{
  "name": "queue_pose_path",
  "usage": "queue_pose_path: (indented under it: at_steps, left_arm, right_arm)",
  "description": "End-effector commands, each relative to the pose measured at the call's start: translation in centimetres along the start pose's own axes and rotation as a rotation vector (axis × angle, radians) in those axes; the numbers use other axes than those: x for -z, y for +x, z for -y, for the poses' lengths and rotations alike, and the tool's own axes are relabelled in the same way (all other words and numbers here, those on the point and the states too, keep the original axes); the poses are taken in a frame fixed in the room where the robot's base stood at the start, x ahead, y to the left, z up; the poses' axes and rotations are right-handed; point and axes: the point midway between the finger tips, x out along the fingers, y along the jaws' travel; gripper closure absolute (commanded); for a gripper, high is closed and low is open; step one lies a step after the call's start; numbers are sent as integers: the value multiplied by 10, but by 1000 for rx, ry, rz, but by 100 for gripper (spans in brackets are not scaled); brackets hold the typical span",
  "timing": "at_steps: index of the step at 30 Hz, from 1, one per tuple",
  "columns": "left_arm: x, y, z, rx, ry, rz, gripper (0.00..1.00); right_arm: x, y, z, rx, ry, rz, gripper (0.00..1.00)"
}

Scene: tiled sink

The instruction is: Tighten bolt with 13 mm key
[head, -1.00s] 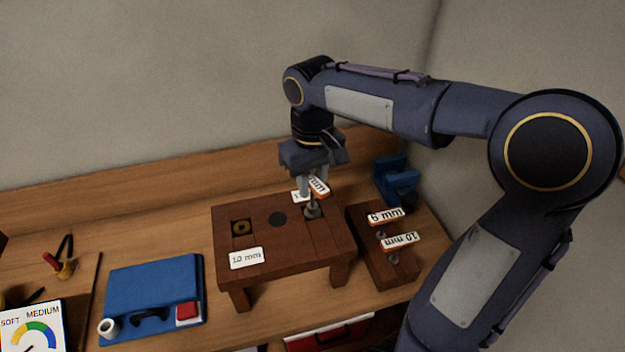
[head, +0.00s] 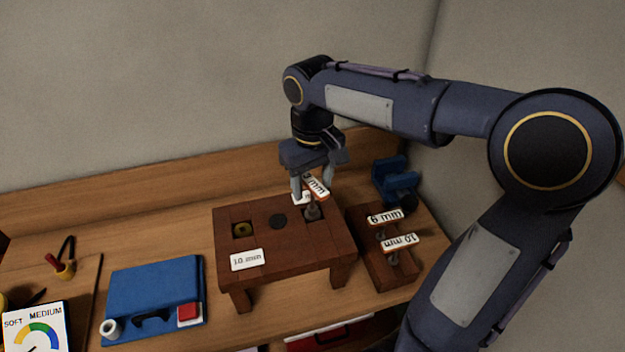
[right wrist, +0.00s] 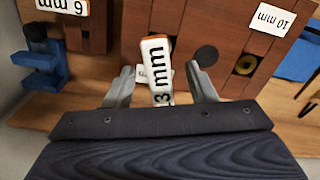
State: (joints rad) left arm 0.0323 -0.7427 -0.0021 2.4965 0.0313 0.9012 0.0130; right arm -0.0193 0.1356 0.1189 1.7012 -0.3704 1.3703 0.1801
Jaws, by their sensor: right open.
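The key with a white, orange-edged label reading "3 mm", its first digit hidden (head: 316,187), stands at the right hole of the brown wooden stand (head: 270,262). Its grey shaft (head: 312,211) goes down to the stand's top. The bolt under it cannot be made out. My right gripper (head: 317,181) is open above the stand. In the right wrist view its two fingers stand apart on either side of the key's label (right wrist: 158,72), with gaps showing. My left gripper is out of view.
A low wooden rack (head: 378,268) at the right holds keys labelled 6 mm (head: 385,217) and 10 mm (head: 399,243). A blue clamp-like object (head: 390,178) stands behind it. A blue case (head: 152,290) lies left of the stand, and a dial gauge (head: 36,328) is at lower left.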

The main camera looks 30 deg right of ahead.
Motion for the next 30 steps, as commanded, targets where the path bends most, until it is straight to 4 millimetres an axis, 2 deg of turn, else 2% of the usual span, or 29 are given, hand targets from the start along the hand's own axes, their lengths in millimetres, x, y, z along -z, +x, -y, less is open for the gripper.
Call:
queue_pose_path:
  at_steps: [1,19,30]
  left_arm:
    - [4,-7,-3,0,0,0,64]
    - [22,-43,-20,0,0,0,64]
    - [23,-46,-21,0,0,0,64]
  right_arm:
    - [0,-9,0,0,0,-1,49]
    - [0,-57,0,0,0,0,49]
    - [0,-60,0,0,0,0,49]
